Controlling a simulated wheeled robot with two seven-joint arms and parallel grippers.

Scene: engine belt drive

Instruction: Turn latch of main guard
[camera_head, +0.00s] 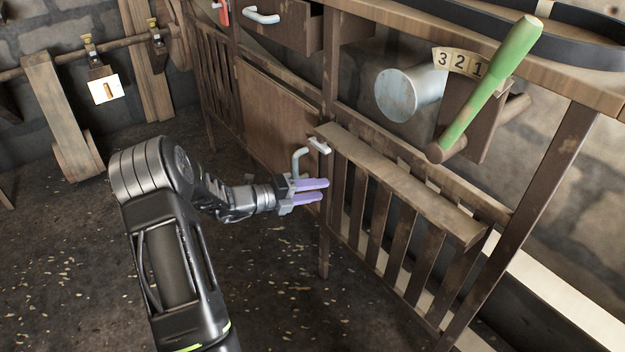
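A light grey metal latch (300,158) with a bent handle sits at the upper right edge of a brown wooden panel (270,118), beside a post. A slatted wooden guard (385,235) with a flat top board stands to the right of the post. I cannot tell which of the two is the main guard. My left gripper (326,190) has purple fingers pointing right, with a gap between them. It shows just below the latch, open and empty. Whether it touches the latch is not clear. My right gripper is not in view.
A green-handled lever (490,90) stands beside a 3-2-1 dial (460,62) and a grey cylinder (410,93) at upper right. An open drawer (285,25) juts out above the panel. The floor at lower middle is clear.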

